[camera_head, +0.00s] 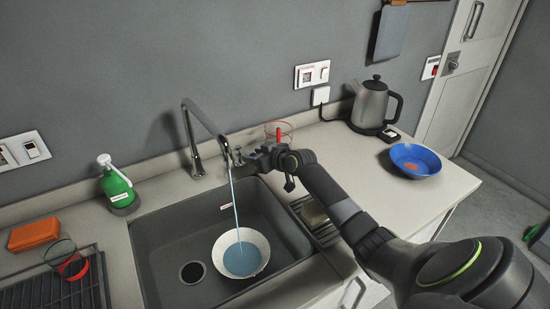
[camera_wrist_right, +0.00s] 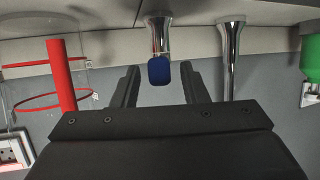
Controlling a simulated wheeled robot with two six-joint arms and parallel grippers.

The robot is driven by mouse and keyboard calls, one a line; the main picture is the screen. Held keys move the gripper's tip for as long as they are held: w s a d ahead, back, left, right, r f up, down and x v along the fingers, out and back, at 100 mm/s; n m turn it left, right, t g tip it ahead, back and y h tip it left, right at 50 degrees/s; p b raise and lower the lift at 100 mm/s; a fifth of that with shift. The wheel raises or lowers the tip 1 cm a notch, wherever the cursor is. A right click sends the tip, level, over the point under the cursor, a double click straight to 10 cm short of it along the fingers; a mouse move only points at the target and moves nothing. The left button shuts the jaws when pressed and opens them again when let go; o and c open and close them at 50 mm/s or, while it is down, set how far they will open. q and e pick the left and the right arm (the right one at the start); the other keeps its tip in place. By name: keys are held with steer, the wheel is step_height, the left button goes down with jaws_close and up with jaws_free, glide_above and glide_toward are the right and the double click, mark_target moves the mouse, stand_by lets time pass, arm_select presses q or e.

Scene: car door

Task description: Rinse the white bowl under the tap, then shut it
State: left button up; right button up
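The white bowl (camera_head: 219,248) sits upright in the dark sink (camera_head: 165,235) and holds bluish water. A stream runs into it from the tall chrome tap (camera_head: 189,135), which also shows in the right wrist view (camera_wrist_right: 230,60). My right gripper (camera_head: 250,158) is beside the tap, over the back edge of the sink. In the right wrist view its two fingers (camera_wrist_right: 160,88) are apart, with the blue-ended tap handle (camera_wrist_right: 159,70) showing between them and gaps on both sides. I cannot tell how deep the handle lies between them. My left gripper is not in view.
A green soap bottle (camera_head: 117,187), an orange sponge (camera_head: 34,234) and a drying rack (camera_head: 50,290) with a glass are left of the sink. A clear glass with red (camera_head: 278,132) stands behind my right gripper. A kettle (camera_head: 372,105) and a blue bowl (camera_head: 415,160) are on the right counter.

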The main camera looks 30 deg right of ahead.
steer(key=b+v, duration=0.1)
steer(key=v, duration=1.5)
steer(key=shift+s, duration=0.4)
steer(key=shift+c, duration=0.4)
